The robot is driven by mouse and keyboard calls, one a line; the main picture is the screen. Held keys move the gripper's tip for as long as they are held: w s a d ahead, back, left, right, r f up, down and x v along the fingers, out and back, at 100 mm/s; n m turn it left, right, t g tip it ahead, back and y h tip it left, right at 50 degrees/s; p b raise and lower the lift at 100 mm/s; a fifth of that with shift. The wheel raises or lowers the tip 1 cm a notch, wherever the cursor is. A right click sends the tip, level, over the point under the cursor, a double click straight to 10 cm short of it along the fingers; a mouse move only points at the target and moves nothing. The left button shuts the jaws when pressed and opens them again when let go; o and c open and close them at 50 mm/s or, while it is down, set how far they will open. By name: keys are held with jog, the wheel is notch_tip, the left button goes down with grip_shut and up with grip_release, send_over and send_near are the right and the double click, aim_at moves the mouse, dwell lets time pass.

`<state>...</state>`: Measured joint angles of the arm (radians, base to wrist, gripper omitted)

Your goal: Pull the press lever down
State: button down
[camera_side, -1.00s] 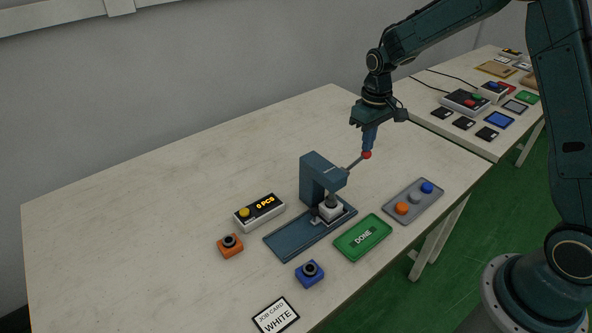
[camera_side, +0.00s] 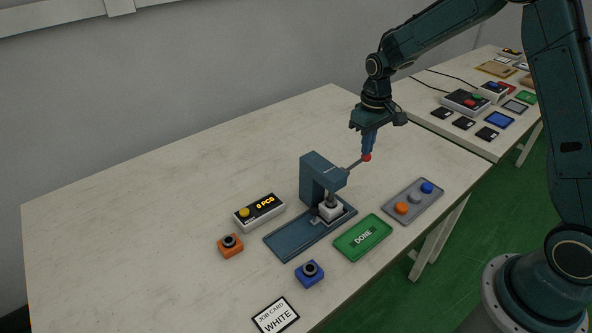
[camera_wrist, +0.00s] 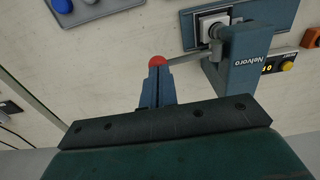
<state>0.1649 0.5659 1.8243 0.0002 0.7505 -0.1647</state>
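The blue-grey press (camera_side: 322,180) stands on its base plate (camera_side: 297,236) mid-table. Its lever (camera_side: 354,165) slants up to a red knob (camera_side: 367,157); the knob also shows in the wrist view (camera_wrist: 157,62). A white block (camera_side: 330,210) with a dark top sits under the press ram. My gripper (camera_side: 368,150) points down, its fingertips at the top of the knob and seemingly touching it. In the wrist view the gripper's fingers (camera_wrist: 158,72) are together, with the knob at their tips rather than visibly between them.
A counter box (camera_side: 259,212) reading 0 PCS, an orange block (camera_side: 230,246) and a blue block (camera_side: 310,273) stand near the press. A green DONE tray (camera_side: 378,231), a grey tray (camera_side: 427,194) with coloured buttons and a WHITE job card (camera_side: 289,306) lie in front.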

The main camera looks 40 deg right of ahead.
jog(key=shift+f, duration=1.3)
dwell(1.0)
jog(key=shift+r, duration=0.15)
dwell(0.3)
jog(key=shift+r, duration=3.6)
jog(key=shift+r, duration=0.1)
